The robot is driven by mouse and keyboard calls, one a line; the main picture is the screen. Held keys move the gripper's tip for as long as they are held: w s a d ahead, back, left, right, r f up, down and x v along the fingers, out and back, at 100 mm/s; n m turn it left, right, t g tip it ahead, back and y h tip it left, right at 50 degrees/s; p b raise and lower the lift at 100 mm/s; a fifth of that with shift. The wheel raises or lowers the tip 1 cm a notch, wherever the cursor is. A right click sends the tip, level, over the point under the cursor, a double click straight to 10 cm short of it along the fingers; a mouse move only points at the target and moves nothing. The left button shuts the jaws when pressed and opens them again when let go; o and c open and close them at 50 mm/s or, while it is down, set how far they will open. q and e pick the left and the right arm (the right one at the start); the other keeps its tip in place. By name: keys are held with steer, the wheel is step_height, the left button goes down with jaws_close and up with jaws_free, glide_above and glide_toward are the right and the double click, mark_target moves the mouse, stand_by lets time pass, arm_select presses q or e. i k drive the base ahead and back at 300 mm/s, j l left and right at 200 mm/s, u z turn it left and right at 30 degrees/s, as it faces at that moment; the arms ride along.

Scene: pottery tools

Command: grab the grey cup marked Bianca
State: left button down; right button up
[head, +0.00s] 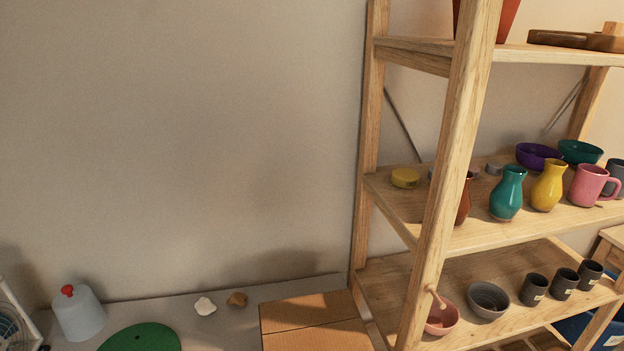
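Three dark grey cups stand in a row on the lower shelf at the right of the head view: a left cup (533,290), a middle cup (564,283) and a right cup (590,274). Each carries a small pale label. The writing is too small to read, so I cannot tell which is marked Bianca. Another grey mug (615,172) is partly cut off at the right edge of the shelf above. Neither of my grippers is in view.
A wooden shelf unit (455,170) fills the right side, its front post standing left of the cups. A grey bowl (488,300) and a pink bowl (441,318) share the cups' shelf. Vases and a pink mug (589,186) stand above. A green disc (140,338) lies lower left.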

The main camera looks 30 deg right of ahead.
mark_target(533, 291)
steer(key=z, duration=2.45)
steer(key=l, duration=0.25)
steer(key=i+l+u, duration=0.2)
steer(key=i+l, duration=0.15)
steer(key=i+l+u, duration=0.1)
steer(key=i+l, duration=0.15)
steer(key=l, duration=0.2)
steer(key=i+l, duration=0.25)
steer(key=l+u, duration=0.05)
steer(key=l, duration=0.05)
